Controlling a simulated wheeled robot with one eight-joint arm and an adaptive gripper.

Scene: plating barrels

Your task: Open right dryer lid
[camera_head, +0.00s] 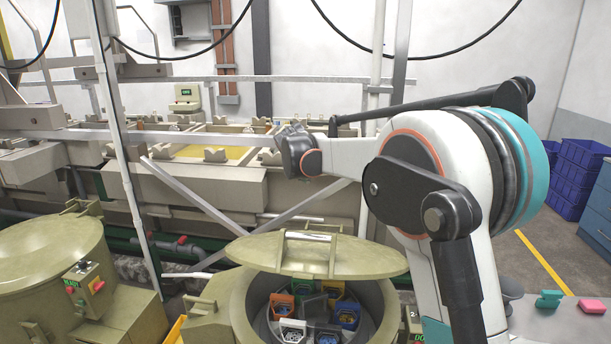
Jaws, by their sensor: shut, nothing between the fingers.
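The right dryer (236,307) is an olive-beige drum at the bottom middle. Its round lid (355,262) is raised at the back of the drum, and the front of the opening is uncovered. A light bar handle (308,236) is on the lid's top. How the lid joins the drum cannot be made out. Inside the drum are several small coloured bins (291,328) with small parts. My gripper (292,150) is shut and empty, seen above and behind the lid, apart from it. My arm hides part of the drum's right side.
The left dryer (48,247) has its lid down, with a control box (88,288) beside it. A plating line with tanks (220,190) and rails stands behind. Blue crates (580,170) are at the right wall. A grey tabletop (560,318) is at lower right.

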